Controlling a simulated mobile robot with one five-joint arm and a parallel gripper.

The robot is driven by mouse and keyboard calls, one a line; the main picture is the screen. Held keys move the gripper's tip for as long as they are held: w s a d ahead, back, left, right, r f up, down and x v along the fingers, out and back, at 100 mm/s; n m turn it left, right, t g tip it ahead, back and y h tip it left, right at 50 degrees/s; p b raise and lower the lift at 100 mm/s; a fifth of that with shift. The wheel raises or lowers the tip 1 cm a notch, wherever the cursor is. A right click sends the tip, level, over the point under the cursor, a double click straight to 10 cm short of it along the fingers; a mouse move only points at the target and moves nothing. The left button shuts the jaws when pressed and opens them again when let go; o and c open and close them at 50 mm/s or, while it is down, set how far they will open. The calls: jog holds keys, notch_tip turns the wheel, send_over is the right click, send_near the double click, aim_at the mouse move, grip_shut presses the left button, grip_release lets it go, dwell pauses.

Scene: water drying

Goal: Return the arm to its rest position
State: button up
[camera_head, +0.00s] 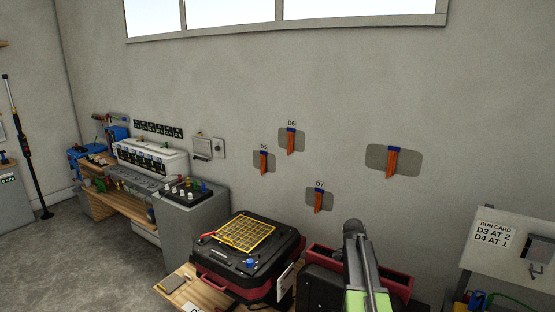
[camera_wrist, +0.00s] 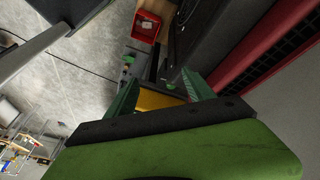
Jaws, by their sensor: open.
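My gripper (camera_wrist: 159,80) shows in the wrist view with its two green fingers apart. A strip of yellow shows between the fingers; I cannot tell what it belongs to. Nothing is visibly held. In the head view my arm stands up at the bottom middle, a dark grey link with a light green part, in front of a dark box with red edges (camera_head: 398,283). The fingers cannot be made out in that view.
A black and red case (camera_head: 240,285) with a yellow grid (camera_head: 246,233) stands left of my arm. A run card board (camera_head: 500,238) is at the right. Orange-handled things hang on grey wall plates (camera_head: 408,161). The wrist view shows a red bin (camera_wrist: 147,25) and open floor.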

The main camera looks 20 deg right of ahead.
jog(key=w+a+f+n+t+b, duration=0.1)
jog(key=w+a+f+n, duration=0.1)
jog(key=a, duration=0.6)
jog(key=w+a+f+n+b, duration=0.1)
jog(key=a+n, duration=0.1)
jog(key=a, duration=0.6)
jog(key=s+a+f+n+y+b, duration=0.1)
jog(key=s+a+n, duration=0.1)
jog(key=a+n, duration=0.6)
jog(key=s+a+f+n+t+y, duration=0.1)
jog(key=s+a+f+n+y, duration=0.1)
jog(key=a+n, duration=0.7)
jog(key=s+a, duration=0.1)
jog(key=a, duration=0.4)
jog(key=shift+s+t+b, duration=0.3)
jog(key=shift+s+b, duration=0.05)
jog(key=shift+b, duration=0.05)
